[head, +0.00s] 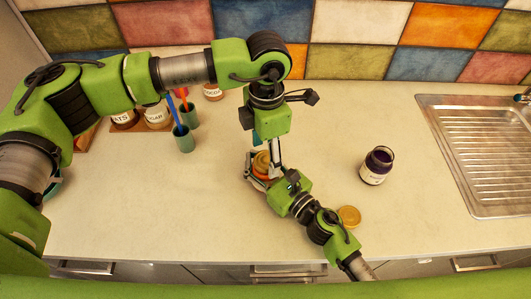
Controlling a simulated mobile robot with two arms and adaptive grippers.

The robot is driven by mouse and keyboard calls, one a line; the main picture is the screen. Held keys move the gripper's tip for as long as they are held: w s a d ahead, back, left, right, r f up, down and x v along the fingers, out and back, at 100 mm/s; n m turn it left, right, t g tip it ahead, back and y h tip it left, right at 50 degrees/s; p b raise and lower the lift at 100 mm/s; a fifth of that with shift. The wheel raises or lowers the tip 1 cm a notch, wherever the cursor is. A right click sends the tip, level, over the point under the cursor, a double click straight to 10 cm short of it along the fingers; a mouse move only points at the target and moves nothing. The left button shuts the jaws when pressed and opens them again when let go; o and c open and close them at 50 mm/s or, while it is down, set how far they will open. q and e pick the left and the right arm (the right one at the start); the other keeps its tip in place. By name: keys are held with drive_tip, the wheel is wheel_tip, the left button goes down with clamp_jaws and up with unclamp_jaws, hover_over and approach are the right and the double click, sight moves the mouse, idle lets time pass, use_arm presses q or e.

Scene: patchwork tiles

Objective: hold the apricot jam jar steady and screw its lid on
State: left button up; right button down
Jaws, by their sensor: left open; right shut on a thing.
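The apricot jam jar (262,177), orange and small in the head view, stands near the middle of the counter. A golden lid (261,159) shows at its top; I cannot tell how tightly it sits. My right gripper (259,177) comes from the lower right and is shut on the jar's side. My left gripper (266,147) points down from above, open, with its fingers close to the lid. The grippers hide much of the jar.
A dark jam jar (376,166) without a lid stands to the right, and another golden lid (349,216) lies nearer the front edge. Cups (184,139) with utensils and labelled jars (156,116) stand at the back left. A metal sink (487,160) is at the right.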

sight(275, 179)
use_arm(q)
wheel_tip(275, 179, up, 11)
idle(0.3)
use_arm(e)
drive_tip(key=c, duration=1.1)
unclamp_jaws()
drive_tip(key=v, duration=1.2)
use_arm(q)
drive_tip(key=shift+r, duration=0.1)
